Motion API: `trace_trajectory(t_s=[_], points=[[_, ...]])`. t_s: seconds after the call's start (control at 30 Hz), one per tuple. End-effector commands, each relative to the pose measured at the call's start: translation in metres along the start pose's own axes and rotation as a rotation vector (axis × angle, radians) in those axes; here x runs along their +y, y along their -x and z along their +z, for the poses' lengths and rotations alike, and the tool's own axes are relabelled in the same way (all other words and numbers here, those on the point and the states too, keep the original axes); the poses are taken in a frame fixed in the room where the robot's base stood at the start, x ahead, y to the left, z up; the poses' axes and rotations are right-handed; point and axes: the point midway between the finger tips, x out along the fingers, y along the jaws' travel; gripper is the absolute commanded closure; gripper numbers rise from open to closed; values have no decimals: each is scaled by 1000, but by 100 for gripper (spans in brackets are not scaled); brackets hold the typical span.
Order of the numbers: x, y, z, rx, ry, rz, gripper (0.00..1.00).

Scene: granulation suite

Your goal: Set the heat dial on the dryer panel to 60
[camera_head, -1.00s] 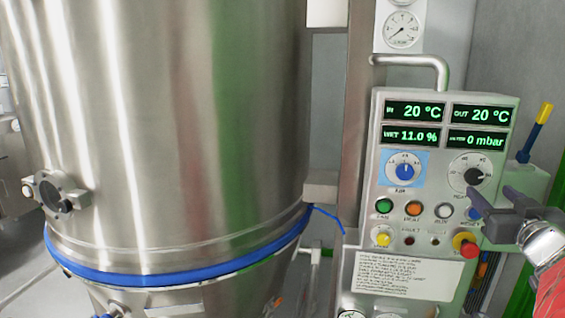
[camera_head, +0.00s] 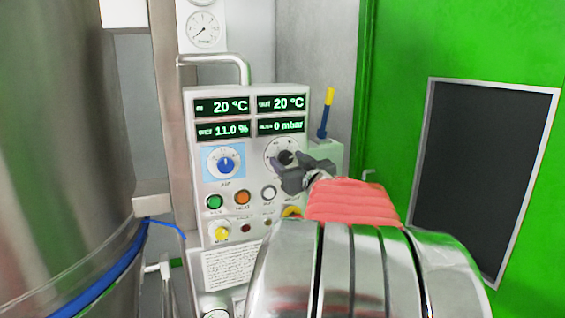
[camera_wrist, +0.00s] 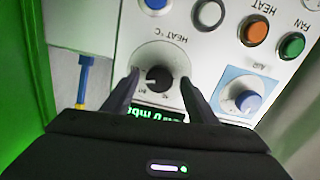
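The dryer panel (camera_head: 202,262) is a pale box with green-lit displays reading 20 °C, 20 °C, 11.0 % and 0 mbar. The heat dial (camera_wrist: 158,77) is a black knob on a round white scale, labelled HEAT °C; the wrist view shows it upside down. In the head view the heat dial (camera_head: 286,157) is partly covered by my gripper (camera_head: 292,172). In the wrist view my gripper (camera_wrist: 160,90) is open, one finger on each side of the dial's scale. I cannot tell whether either finger touches the knob. The exact setting is too small to read.
A blue air dial (camera_head: 226,165) sits left of the heat dial. Green (camera_head: 214,202), orange (camera_head: 242,197) and white (camera_head: 268,192) buttons are below. A holder with a blue and yellow tool (camera_head: 326,112) stands right of the panel. A steel vessel (camera_head: 60,150) is at left.

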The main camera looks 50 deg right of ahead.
Motion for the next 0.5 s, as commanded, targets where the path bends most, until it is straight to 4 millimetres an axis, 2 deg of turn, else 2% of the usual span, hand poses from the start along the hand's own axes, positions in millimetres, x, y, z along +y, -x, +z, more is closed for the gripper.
trace_trajectory(t_s=[0.07, 0.5], points=[[0, 0, 0, 0, 0, 0, 53], [-1, 0, 0, 0, 0, -2, 84]])
